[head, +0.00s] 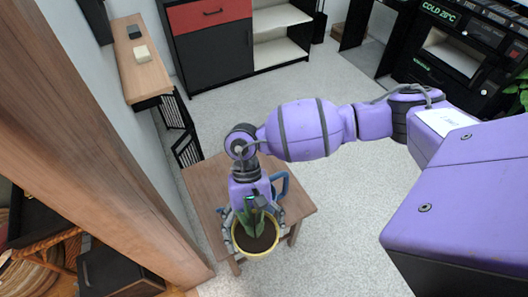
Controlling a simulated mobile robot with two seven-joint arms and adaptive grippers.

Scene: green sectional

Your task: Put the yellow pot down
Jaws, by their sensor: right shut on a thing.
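The yellow pot (254,253) holds dark soil and a green plant. It is at the lower middle of the head view, at the near edge of a small wooden table (207,190). My right gripper (255,212) points down at the pot, its fingers around the plant and upper pot, shut on it. I cannot tell whether the pot's base touches the tabletop. My left gripper is not in view.
A blue object (281,185) like a mug handle shows on the table behind my right gripper. A wooden pillar (100,140) stands at the left. A wall shelf (135,65) and a dark cabinet (215,50) are further back. The pale floor (340,200) right of the table is clear.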

